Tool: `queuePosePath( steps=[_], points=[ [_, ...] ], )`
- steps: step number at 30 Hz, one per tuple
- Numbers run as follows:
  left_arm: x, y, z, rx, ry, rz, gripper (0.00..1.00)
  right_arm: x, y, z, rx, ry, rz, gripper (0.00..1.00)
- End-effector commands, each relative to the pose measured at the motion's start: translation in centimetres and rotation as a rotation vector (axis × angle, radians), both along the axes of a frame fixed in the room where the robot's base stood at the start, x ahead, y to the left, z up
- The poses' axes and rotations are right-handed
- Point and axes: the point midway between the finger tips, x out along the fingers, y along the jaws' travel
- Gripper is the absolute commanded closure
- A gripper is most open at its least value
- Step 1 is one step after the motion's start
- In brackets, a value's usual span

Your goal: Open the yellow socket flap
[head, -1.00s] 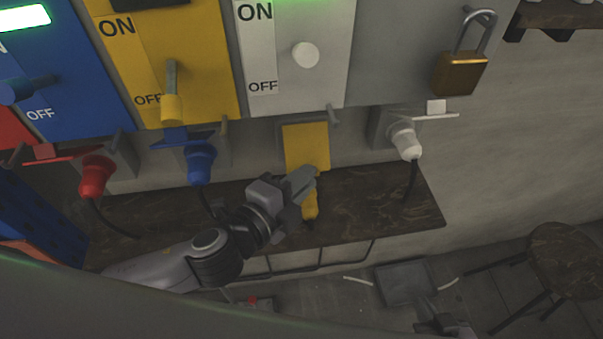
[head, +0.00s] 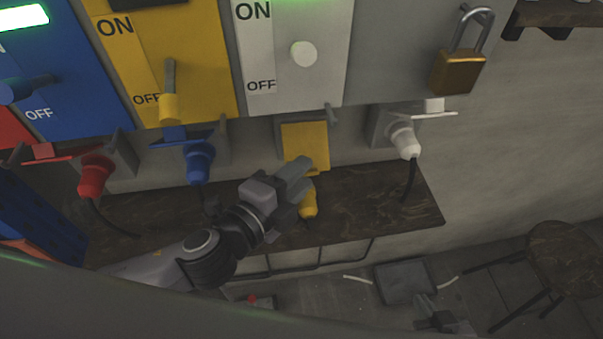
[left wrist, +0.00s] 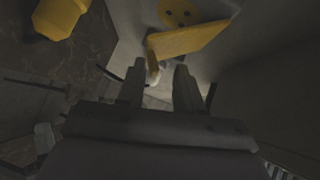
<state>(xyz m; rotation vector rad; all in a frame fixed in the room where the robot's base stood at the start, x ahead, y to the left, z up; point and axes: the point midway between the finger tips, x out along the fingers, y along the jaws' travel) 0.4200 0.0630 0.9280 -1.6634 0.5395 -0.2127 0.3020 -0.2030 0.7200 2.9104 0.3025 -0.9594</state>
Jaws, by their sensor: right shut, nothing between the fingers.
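The yellow socket flap (head: 304,146) hangs on its grey socket box under the white panel. In the left wrist view the flap (left wrist: 192,40) stands out at an angle, with the yellow socket face (left wrist: 178,12) and its dark holes showing beside it. My left gripper (head: 299,176) is just in front of the flap's lower edge. In the left wrist view its two fingers (left wrist: 161,78) are apart with no object clearly held; the flap's edge and a small tab lie just ahead. Whether they touch cannot be told. My right gripper (head: 437,318) is shut and empty at the bottom right.
The yellow plug (head: 308,204) lies on the dark shelf (head: 390,215), right by my left gripper; it also shows in the left wrist view (left wrist: 60,15). Blue (head: 199,162), red (head: 94,180) and white (head: 404,142) plugs sit at neighbouring sockets. A stool (head: 567,255) stands at right.

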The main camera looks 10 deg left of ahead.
Motion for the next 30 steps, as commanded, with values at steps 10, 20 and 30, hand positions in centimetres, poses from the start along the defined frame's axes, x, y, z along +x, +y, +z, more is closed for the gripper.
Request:
queuePosePath(
  steps=[10, 20, 30],
  points=[
    [-4.2, 2.3, 0.5, 0.004, 0.004, 0.001, 0.66, 0.0, 0.0, -0.8, -0.001, 0.0, 0.0, 1.0],
    [-5.3, 2.9, 0.9, 0.002, 0.002, 0.0, 0.66, 0.0, -0.1, -0.9, -0.001, 0.0, 0.0, 1.0],
    [-4.5, 3.3, 0.6, 0.043, -0.017, 0.017, 0.4, 0.0, -0.1, -0.8, -0.001, 0.0, 0.0, 1.0]
  ],
)
